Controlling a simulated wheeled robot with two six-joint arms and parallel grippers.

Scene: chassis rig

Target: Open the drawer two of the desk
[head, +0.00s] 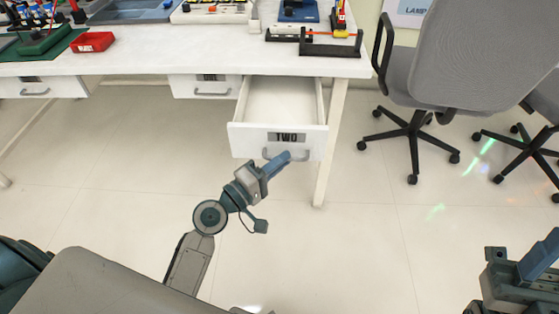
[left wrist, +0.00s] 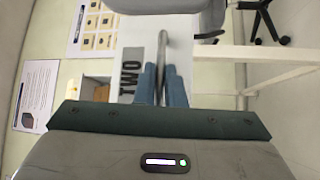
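Drawer two (head: 250,138) of the white desk (head: 200,62) stands pulled well out, its empty inside showing in the head view. Its front carries a "TWO" label (head: 286,137), which also shows sideways in the left wrist view (left wrist: 131,75). My left gripper (head: 277,162) is at the grey handle (head: 300,155) below the label. In the left wrist view the handle bar (left wrist: 162,48) runs between the two blue fingers (left wrist: 161,85), which are close on both sides of it. My right gripper (head: 538,262) is only partly in view at the lower right, away from the desk.
Another drawer (head: 205,86) is shut to the left, and a further one (head: 40,86) sits at the far left. A grey office chair (head: 455,60) stands right of the desk. Small tools and a red tray (head: 92,42) lie on the desktop. The floor before the drawer is clear.

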